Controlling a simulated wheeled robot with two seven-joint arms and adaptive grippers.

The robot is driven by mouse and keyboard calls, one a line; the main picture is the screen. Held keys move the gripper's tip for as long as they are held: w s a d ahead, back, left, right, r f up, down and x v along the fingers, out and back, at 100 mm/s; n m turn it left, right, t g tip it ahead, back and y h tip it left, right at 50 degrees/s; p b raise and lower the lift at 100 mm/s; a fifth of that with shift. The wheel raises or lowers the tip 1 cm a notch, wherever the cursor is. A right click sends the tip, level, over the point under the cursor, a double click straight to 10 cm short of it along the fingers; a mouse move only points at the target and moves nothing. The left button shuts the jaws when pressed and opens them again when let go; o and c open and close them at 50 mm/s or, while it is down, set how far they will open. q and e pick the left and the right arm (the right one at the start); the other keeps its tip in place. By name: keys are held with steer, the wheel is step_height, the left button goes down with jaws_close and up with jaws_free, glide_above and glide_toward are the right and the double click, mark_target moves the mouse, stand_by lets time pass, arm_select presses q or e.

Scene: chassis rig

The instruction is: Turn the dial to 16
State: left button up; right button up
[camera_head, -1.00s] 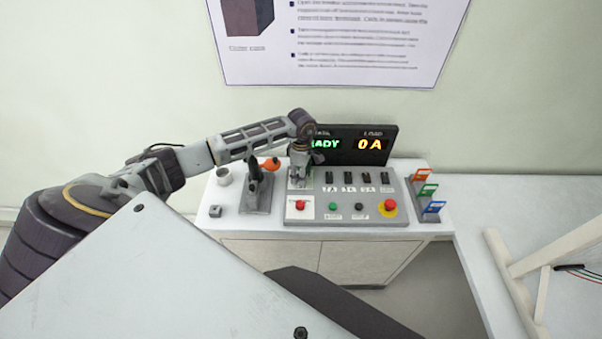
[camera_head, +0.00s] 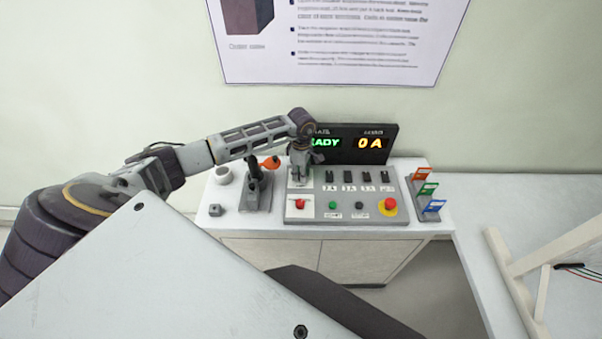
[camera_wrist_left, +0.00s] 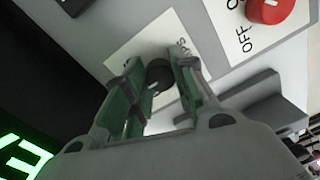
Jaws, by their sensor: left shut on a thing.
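The dial (camera_wrist_left: 158,75) is a dark round knob with a pale pointer line on a white label plate, seen in the left wrist view. My left gripper (camera_wrist_left: 160,82) has its green-padded fingers shut on the dial, one on each side. In the head view my left gripper (camera_head: 299,178) points down onto the left part of the grey control panel (camera_head: 345,192) and hides the dial there. The number the pointer faces cannot be read. My right gripper is not in view.
A red knob (camera_head: 300,204), black switches, a green button and a red emergency button (camera_head: 388,205) are close by. A lever with an orange knob (camera_head: 270,163) stands left of the gripper.

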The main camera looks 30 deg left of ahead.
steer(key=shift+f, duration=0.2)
arm_select(q)
steer(key=m+b, duration=0.3)
steer(key=b, duration=0.1)
steer(key=shift+f, duration=0.1)
steer(key=m+b, duration=0.4)
steer(key=shift+m+b, duration=0.7)
steer(key=shift+m, duration=0.1)
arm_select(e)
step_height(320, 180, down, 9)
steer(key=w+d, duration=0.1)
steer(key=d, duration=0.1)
arm_select(q)
steer(key=o, duration=1)
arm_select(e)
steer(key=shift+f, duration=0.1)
arm_select(q)
steer(key=shift+o, duration=0.2)
